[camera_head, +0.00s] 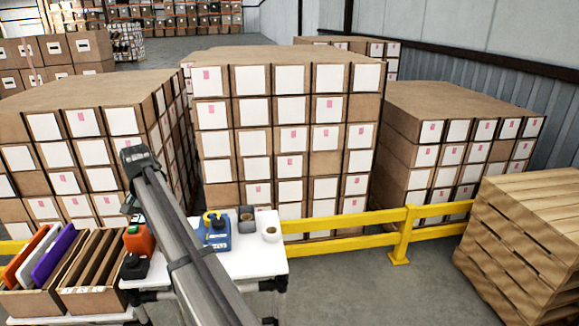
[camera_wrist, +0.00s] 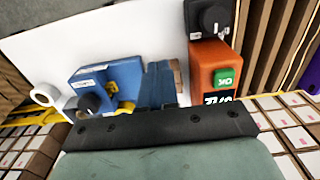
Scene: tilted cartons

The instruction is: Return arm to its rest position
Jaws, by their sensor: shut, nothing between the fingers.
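My arm rises from the bottom centre of the head view to the upper left, in front of the cartons and above the white table (camera_head: 262,262). Its far end, with a small dark part below it, is at the left stack; the fingers are not clear there. The fingers hide part of the tabletop.
Carton stacks stand at left (camera_head: 85,95), centre (camera_head: 275,62) and right (camera_head: 455,105), behind a yellow rail (camera_head: 345,222). Open boxes with folders (camera_head: 35,300) stand left of the table. A wooden pallet stack (camera_head: 520,245) is at right. Floor between rail and pallets is clear.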

